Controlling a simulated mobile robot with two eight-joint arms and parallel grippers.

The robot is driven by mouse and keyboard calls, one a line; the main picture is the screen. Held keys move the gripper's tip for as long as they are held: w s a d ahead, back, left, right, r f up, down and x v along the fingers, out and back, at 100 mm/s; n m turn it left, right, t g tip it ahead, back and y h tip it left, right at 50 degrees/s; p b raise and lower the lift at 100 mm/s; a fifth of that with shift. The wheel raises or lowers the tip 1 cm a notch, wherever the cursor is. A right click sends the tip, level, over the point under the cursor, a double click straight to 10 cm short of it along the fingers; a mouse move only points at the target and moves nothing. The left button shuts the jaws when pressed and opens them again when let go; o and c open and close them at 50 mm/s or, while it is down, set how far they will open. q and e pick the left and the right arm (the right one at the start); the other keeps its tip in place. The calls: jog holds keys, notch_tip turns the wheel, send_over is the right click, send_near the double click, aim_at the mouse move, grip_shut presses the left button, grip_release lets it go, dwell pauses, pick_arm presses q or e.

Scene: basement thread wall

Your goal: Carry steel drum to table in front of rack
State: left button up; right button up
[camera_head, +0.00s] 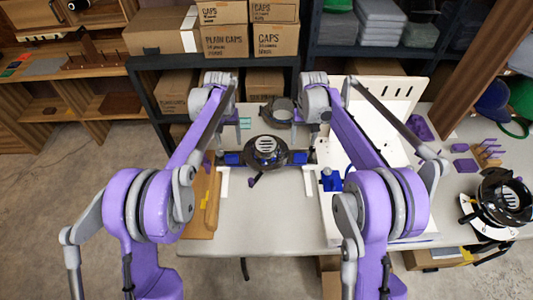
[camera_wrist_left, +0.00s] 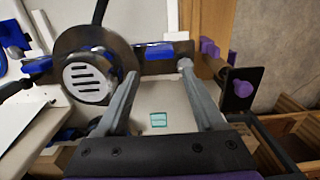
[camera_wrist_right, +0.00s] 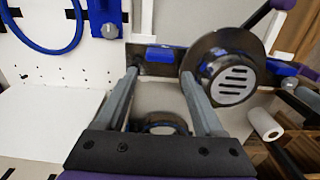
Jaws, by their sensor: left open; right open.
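A round dark drum-like part with a slotted silver face (camera_head: 267,150) sits in a blue-and-black bar fixture (camera_head: 298,158) on the table (camera_head: 275,225) in front of the rack (camera_head: 308,42). Its slotted face also shows in the left wrist view (camera_wrist_left: 88,76) and the right wrist view (camera_wrist_right: 232,83). I cannot tell for certain that it is the steel drum. My left gripper (camera_wrist_left: 157,75) is open and empty beside the fixture's bar. My right gripper (camera_wrist_right: 160,75) is open and empty at the bar's other end. Both are near the drum-like part, with nothing between their fingers.
A grey round part (camera_head: 277,111) lies behind the fixture. A white panel (camera_head: 385,95) stands at right. A similar black slotted unit (camera_head: 503,202) sits at the table's right end. A small teal item (camera_wrist_left: 158,120) lies below my left gripper.

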aim_at(232, 156)
pick_arm(q)
notch_tip(232, 156, down, 10)
pick_arm(e)
notch_tip(232, 156, down, 10)
pick_arm(q)
grip_shut()
pick_arm(e)
grip_shut()
pick_arm(q)
jog(key=shift+r, duration=0.1)
